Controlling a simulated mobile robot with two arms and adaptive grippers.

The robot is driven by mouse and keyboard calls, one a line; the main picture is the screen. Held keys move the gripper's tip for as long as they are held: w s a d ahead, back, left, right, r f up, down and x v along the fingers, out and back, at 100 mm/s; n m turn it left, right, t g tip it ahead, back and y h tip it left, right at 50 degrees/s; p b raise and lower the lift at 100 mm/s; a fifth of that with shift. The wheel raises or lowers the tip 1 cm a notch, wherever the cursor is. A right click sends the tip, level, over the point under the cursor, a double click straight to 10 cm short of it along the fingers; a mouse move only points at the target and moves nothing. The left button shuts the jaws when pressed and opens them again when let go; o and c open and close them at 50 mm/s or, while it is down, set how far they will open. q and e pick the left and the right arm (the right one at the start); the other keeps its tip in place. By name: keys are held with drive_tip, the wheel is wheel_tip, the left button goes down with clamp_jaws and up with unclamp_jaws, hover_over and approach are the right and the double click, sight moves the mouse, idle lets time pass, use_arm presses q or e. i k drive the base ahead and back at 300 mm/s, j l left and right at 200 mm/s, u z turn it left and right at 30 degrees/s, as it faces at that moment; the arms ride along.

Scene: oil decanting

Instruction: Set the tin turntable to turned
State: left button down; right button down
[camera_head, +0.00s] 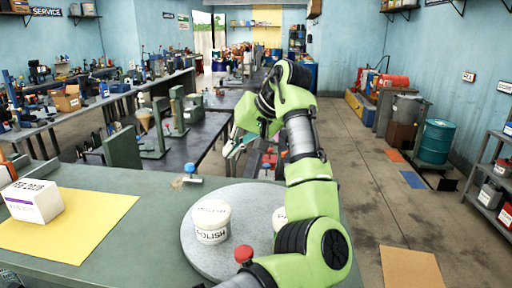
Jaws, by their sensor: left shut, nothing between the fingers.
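The tin turntable (248,205) is a round grey disc on the green bench top, at bottom centre of the head view. A cream tin marked POLISH (211,222) stands upright on its left part. A second pale tin (279,216) is on its right part, mostly hidden behind my left arm. The turntable's right edge is also hidden by that arm. My left gripper (231,149) is shut and empty, beyond the turntable and above the bench's far edge, apart from the tins. My right gripper is not in view.
A white box (32,201) sits on a yellow mat (95,215) at left. Open floor (385,215) lies to the right.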

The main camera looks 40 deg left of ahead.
sight(253, 206)
drive_tip(key=l, duration=2.25)
